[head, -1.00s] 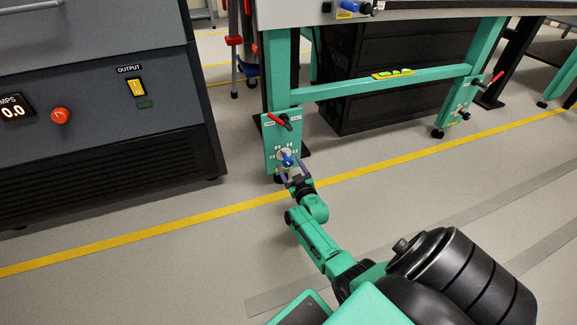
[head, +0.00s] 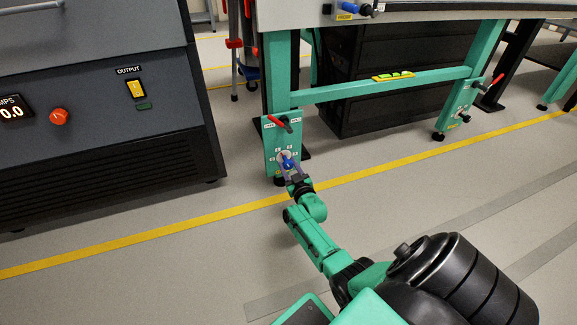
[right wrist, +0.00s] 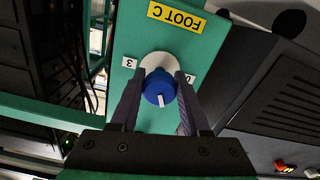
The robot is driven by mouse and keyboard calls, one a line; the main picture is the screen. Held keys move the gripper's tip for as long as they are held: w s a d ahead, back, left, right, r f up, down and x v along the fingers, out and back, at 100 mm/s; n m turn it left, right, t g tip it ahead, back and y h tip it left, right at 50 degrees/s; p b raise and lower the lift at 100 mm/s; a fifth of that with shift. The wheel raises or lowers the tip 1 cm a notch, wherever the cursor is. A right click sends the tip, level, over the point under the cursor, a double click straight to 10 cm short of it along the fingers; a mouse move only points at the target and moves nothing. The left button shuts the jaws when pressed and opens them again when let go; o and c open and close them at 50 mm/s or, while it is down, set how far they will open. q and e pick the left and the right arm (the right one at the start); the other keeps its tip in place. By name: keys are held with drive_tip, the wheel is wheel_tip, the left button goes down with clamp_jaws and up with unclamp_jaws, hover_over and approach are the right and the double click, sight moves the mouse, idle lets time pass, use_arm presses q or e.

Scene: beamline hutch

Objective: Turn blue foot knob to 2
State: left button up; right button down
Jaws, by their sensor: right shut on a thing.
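The blue foot knob (head: 287,162) is on a green leg plate (head: 270,152) low on the table's front leg. In the right wrist view the blue knob (right wrist: 159,88) sits on a pale round dial (right wrist: 158,62), with a white pointer mark toward the picture's bottom. A yellow label (right wrist: 177,17) reads FOOT C, upside down. A white label (right wrist: 129,62) with a 3 is left of the dial; another on the right is partly hidden by a finger. My right gripper (head: 290,170) is shut on the knob, one finger each side. My left gripper is not in view.
A red-handled lever (head: 279,122) is on the same plate above the knob. A dark power cabinet (head: 110,180) stands to the left. A second leg with a similar plate (head: 461,103) stands right. The floor around my right arm is clear, with a yellow line (head: 150,237).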

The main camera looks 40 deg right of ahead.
drive_tip(key=m, duration=0.5)
drive_tip(key=shift+a+p, duration=0.1)
drive_tip(key=shift+p, duration=0.2)
drive_tip(key=m, duration=0.6)
drive_tip(key=shift+a, duration=0.1)
idle(0.3)
drive_tip(key=shift+c, duration=1.9)
unclamp_jaws()
